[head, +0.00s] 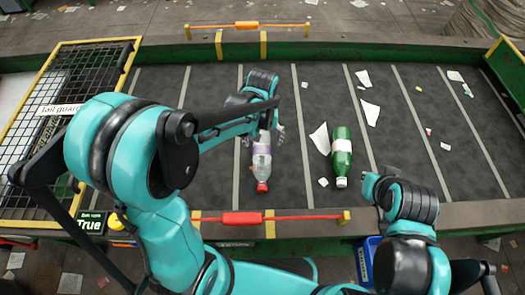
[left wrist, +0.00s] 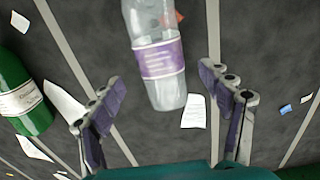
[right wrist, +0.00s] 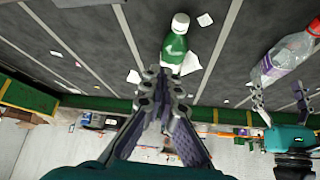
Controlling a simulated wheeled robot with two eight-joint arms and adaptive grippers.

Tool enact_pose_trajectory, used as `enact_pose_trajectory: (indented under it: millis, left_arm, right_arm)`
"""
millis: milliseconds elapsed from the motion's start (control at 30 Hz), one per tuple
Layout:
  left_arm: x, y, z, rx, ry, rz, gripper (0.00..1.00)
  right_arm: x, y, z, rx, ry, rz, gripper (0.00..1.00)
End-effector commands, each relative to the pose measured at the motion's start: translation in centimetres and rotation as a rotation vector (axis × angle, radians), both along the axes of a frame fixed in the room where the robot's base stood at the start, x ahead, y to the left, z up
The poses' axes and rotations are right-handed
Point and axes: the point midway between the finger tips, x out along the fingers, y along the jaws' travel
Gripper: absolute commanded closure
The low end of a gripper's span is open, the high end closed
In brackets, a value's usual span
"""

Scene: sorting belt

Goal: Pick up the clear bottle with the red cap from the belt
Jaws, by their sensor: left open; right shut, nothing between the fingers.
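The clear bottle (head: 261,158) with a purple-white label lies on the dark belt, its red cap (head: 262,187) toward me. In the left wrist view the bottle (left wrist: 158,70) lies ahead of my open left gripper (left wrist: 158,80), its lower end in line with the gap between the fingers. It also shows in the right wrist view (right wrist: 290,60), with the left gripper (right wrist: 278,95) close to its base end; I cannot tell whether they touch. In the head view the left gripper (head: 265,125) partly hides that end. My right gripper (right wrist: 162,85) is shut and empty.
A green bottle (head: 341,150) lies to the right on the belt (head: 290,85), with paper scraps around it. A red bar (head: 240,218) runs along the near edge, an orange bar (head: 250,26) along the far edge. A mesh guard (head: 75,85) stands at the left.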

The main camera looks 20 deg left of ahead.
Motion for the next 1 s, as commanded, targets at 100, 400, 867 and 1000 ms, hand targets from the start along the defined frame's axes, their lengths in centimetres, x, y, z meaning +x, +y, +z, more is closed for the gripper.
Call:
enact_pose_trajectory:
  millis: [100,400,867,1000]
  left_arm:
    - [0.0,0.0,-1.2,0.0,0.0,0.0,0.22]
    - [-0.2,0.1,-5.5,0.0,0.0,0.0,0.22]
    - [-0.2,0.1,-5.8,0.0,0.0,0.0,0.65]
    - [-0.2,0.1,-5.8,0.0,0.0,0.0,0.65]
  right_arm:
    - [0.0,0.0,-0.6,0.0,0.0,0.0,1.0]
    - [0.0,0.0,-2.7,0.0,0.0,0.0,1.0]
    - [0.0,0.0,-2.6,0.0,0.0,0.0,1.0]
    - [0.0,0.0,-2.7,0.0,0.0,0.0,1.0]
